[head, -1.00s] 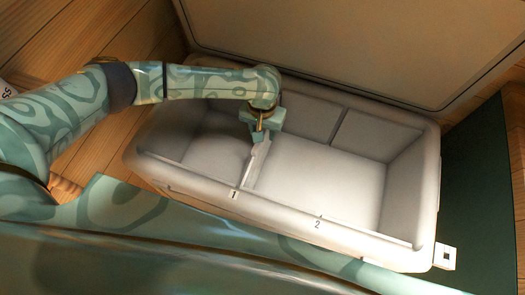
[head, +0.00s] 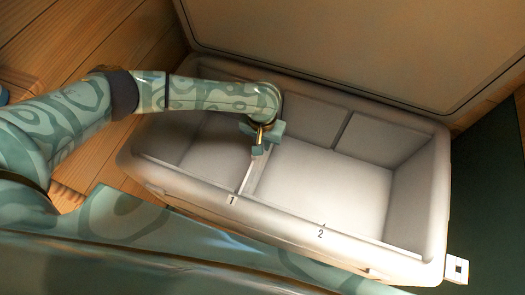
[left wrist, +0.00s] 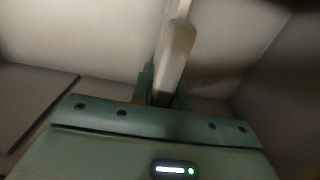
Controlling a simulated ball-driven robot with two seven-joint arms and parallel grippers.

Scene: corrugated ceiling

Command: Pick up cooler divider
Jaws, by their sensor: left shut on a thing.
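The white cooler (head: 300,229) lies open below me, and the thin pale cooler divider (head: 247,179) stands across its inside. The divider's near end is at the mark 1 on the front rim. My left gripper (head: 257,151) reaches in over the cooler and is shut on the divider's upper edge. In the left wrist view the divider (left wrist: 175,52) rises from between the fingers (left wrist: 162,92). The gripper and arm hide the divider's far part. My right gripper is not in view.
The cooler's lid (head: 365,45) stands open behind it. A mark 2 (head: 321,233) sits on the front rim, and a dark groove (head: 342,129) runs down the back wall. The compartment to the right of the divider is empty. Wooden planks (head: 60,40) show at the left.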

